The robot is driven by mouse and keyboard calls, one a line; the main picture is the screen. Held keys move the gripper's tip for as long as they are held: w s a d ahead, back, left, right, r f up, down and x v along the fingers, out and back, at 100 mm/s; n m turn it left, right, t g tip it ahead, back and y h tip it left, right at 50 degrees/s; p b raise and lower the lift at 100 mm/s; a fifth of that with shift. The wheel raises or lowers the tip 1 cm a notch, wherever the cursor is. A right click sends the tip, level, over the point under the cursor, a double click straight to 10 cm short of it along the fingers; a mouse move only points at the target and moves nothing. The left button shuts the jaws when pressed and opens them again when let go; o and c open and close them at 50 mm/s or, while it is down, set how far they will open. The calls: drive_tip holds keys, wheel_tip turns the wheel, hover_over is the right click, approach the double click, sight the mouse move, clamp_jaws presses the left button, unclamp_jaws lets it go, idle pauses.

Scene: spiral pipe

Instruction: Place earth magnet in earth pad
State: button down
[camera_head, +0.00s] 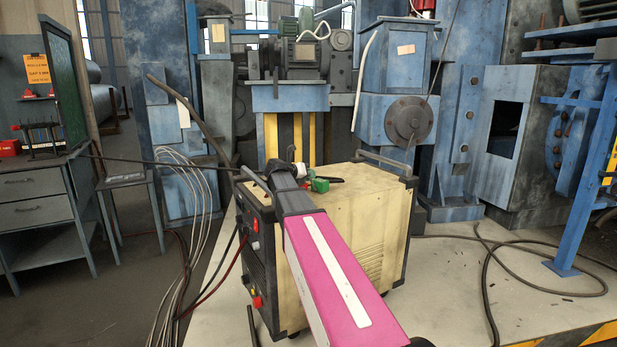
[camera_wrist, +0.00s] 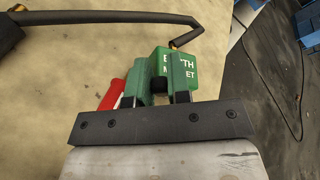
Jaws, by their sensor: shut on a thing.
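The earth magnet (camera_wrist: 192,60) is a green block with white lettering, partly covered by the fingers, in the wrist view. My gripper (camera_wrist: 157,82) is shut on it. A brass-coloured end and a thick black cable (camera_wrist: 140,17) run from its top. In the head view the green magnet (camera_head: 320,185) shows small beyond the end of my pink arm, over or on the top of the cream machine; I cannot tell if it touches. A red piece (camera_wrist: 112,95) lies beside the left finger. I cannot make out an earth pad in either view.
The cream welding machine (camera_head: 365,210) with black corners stands on a pale platform (camera_head: 450,290). Loose black cable (camera_head: 490,262) lies on the platform at right. A blue press (camera_head: 390,90) stands behind. A grey workbench (camera_head: 35,195) is at left, with hanging cables between.

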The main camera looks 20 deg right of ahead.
drive_tip(key=c, duration=1.1)
unclamp_jaws()
